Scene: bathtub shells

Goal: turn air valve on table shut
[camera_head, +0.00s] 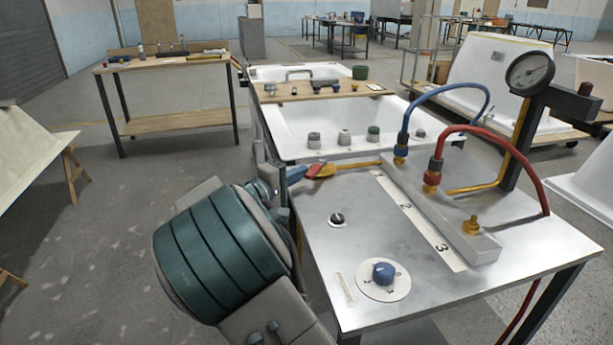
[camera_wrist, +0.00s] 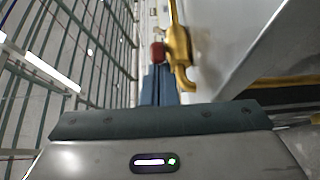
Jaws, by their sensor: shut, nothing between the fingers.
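A yellow valve piece (camera_head: 327,171) sits at the left end of a thin yellow pipe (camera_head: 360,164), at the far left edge of the metal table (camera_head: 320,225). My gripper (camera_head: 307,172) reaches it from the left, its blue fingers closed together. In the wrist view the fingers (camera_wrist: 158,82) end at a red piece (camera_wrist: 158,53), directly beside the yellow valve piece (camera_wrist: 179,48). I cannot tell whether the red piece belongs to the fingers or the valve, or whether they touch. A blue knob (camera_head: 383,271) on a round white dial is at the table's front.
A manifold block (camera_head: 440,205) with blue (camera_head: 455,90) and red (camera_head: 500,132) hoses crosses the table. A pressure gauge (camera_head: 530,73) stands on a post at the right. A white bathtub shell (camera_head: 300,125) is behind the table. Open floor lies to the left.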

